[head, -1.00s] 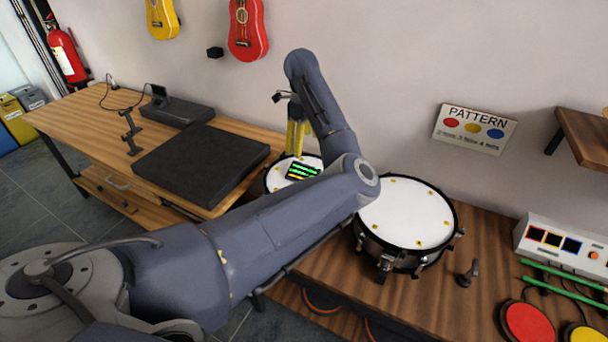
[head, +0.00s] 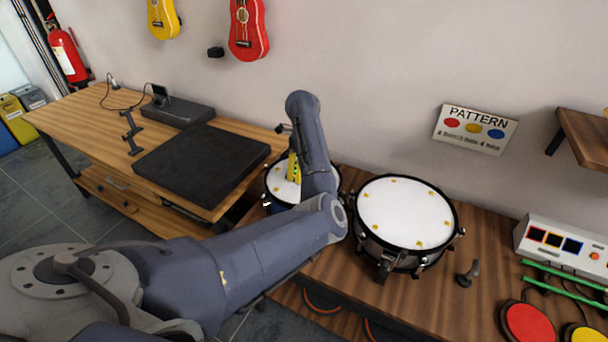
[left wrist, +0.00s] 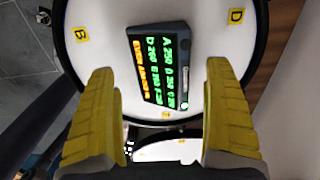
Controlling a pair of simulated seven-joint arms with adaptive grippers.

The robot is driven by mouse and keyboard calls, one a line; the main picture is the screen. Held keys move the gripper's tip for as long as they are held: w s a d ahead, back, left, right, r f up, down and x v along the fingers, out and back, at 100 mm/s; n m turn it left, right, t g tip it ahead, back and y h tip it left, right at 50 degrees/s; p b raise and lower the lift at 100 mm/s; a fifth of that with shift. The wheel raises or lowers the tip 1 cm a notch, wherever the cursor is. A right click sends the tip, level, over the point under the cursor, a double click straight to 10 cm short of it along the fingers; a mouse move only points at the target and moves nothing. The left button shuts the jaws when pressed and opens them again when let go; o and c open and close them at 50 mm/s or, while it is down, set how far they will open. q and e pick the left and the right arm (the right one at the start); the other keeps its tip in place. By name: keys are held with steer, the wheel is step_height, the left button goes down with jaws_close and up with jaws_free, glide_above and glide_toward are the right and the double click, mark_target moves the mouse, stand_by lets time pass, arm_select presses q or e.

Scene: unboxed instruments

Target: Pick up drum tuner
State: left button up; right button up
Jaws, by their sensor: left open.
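The drum tuner (left wrist: 158,64) is a flat black box with a lit screen of green and orange letters. In the left wrist view it lies on the white head of a drum (left wrist: 110,52), between and beyond my yellow fingers. In the head view my arm and fingers hide most or all of it. My left gripper (left wrist: 160,78) is open, with one finger on each side of the tuner and a gap to both. In the head view the yellow fingers of my left gripper (head: 293,168) are over the smaller drum (head: 275,182), partly behind my arm. My right gripper is not in view.
A larger drum (head: 405,213) stands just right of my arm on the wooden bench (head: 425,300). A black mat (head: 200,165) lies on the table at left. Red and yellow pads (head: 528,326), green sticks and a control box (head: 562,243) are at right.

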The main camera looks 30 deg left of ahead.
arm_select(q)
steer(key=shift+f, duration=1.25)
steer(key=shift+c, duration=0.3)
steer(key=c, duration=1.3)
